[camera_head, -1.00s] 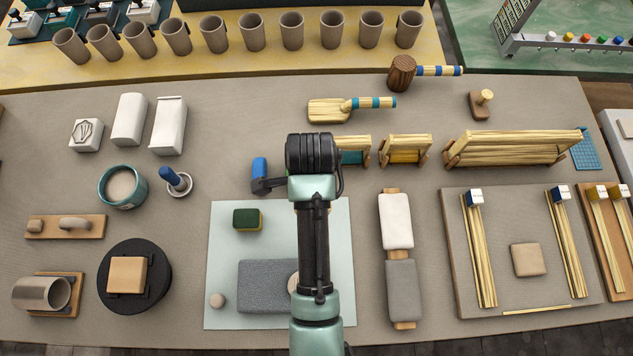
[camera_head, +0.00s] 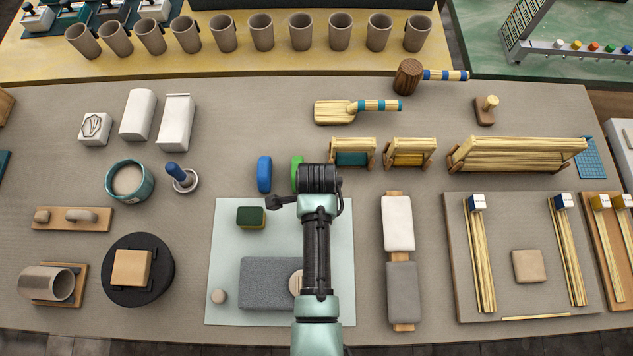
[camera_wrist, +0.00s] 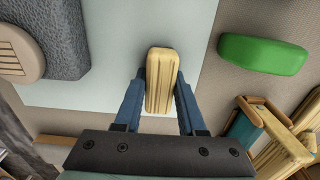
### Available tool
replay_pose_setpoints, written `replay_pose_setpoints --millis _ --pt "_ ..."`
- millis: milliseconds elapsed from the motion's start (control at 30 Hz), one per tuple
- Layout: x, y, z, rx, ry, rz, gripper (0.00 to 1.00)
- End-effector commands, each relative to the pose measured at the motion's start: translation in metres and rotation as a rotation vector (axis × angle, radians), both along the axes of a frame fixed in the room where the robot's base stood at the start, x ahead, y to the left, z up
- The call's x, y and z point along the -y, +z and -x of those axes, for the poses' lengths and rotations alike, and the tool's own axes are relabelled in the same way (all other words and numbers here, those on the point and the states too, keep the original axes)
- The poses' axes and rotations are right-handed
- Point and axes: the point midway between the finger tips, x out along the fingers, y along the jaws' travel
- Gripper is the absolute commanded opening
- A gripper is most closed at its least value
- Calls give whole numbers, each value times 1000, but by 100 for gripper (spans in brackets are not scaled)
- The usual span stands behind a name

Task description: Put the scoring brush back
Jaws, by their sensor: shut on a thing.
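My gripper (camera_wrist: 160,88) is shut on a pale wooden block-shaped handle, which I take to be the scoring brush (camera_wrist: 161,78). It sits between the two blue fingers in the wrist view; any bristles on its underside are hidden. It is over the pale mat (camera_wrist: 120,25), near the mat's edge. In the head view my arm hides the gripper and the held piece. The teal one also shows in the wrist view (camera_wrist: 243,130).
A green rounded block (camera_wrist: 262,54) lies off the mat beside a blue one (camera_head: 264,174). A grey textured slab (camera_head: 262,282) and a green-topped sponge (camera_head: 250,217) are on the mat. A long wooden rack (camera_head: 515,155) stands farther right. The tabletop behind the blue block is clear.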

Motion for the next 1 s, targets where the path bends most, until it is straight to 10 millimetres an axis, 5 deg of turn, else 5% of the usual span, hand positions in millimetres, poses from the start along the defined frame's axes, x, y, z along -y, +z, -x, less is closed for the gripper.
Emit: replay_pose_setpoints --millis 67,100,233,667,1000 --pt "0 -4 0 0 0 0 0" --pt "0 -2 0 0 0 0 47" --pt "0 -2 0 0 0 0 69" --pt "0 8 -1 3 0 0 69" --pt "0 74 -2 7 0 0 69"
